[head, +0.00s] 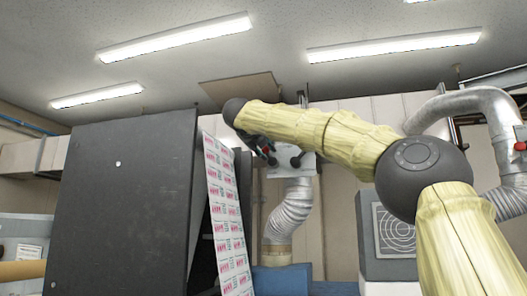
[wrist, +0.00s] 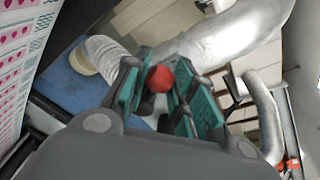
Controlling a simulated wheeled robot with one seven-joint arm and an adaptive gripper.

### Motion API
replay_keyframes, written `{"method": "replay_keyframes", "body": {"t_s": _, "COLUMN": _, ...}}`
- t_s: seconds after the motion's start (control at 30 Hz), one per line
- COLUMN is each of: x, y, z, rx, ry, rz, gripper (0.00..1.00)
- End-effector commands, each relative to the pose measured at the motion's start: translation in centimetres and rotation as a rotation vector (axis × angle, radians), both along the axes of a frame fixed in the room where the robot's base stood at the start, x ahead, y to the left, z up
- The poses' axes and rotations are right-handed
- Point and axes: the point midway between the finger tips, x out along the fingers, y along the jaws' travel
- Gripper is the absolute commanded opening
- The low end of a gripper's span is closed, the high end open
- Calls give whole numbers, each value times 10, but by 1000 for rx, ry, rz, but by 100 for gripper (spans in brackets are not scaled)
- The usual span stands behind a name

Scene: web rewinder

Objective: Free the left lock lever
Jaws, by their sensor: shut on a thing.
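The left lock lever shows as a round red knob (wrist: 160,79) in the wrist view. It sits between the teal-padded fingers of my gripper (wrist: 158,90), which are shut on it. The lever's shaft is hidden in the wrist view. In the head view my gripper (head: 264,149) is at the end of my yellow-sleeved arm, just right of the printed web. It is small and dark there, with a bit of red at its fingertips. I cannot make out the lever's angle.
A large dark panel (head: 125,205) and the printed web (head: 226,215) stand left of my gripper. A grey box with a silver duct (head: 289,210) is close behind it. Another duct (head: 465,105) with a red part (head: 520,146) is at the far right. A blue surface (head: 283,281) lies below.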

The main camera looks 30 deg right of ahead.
Motion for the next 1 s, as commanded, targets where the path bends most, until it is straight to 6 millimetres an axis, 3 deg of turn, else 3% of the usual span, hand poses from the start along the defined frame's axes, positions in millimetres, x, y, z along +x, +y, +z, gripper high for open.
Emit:
{"method": "replay_keyframes", "body": {"t_s": 0.2, "x": 0, "y": -1, "z": -2, "rx": 1, "ry": 2, "rz": -2, "gripper": 2}}
{"method": "replay_keyframes", "body": {"t_s": 0.23, "x": 0, "y": -1, "z": -2, "rx": 1, "ry": 2, "rz": -2, "gripper": 27}}
{"method": "replay_keyframes", "body": {"t_s": 0.33, "x": 0, "y": -1, "z": -2, "rx": 1, "ry": 2, "rz": -2, "gripper": 46}}
{"method": "replay_keyframes", "body": {"t_s": 0.37, "x": 0, "y": -1, "z": -1, "rx": 1, "ry": 2, "rz": -2, "gripper": 48}}
{"method": "replay_keyframes", "body": {"t_s": 0.77, "x": -3, "y": 4, "z": 0, "rx": 0, "ry": 1, "rz": -1, "gripper": 48}}
{"method": "replay_keyframes", "body": {"t_s": 1.0, "x": -24, "y": 30, "z": 6, "rx": -1, "ry": 1, "rz": 0, "gripper": 48}}
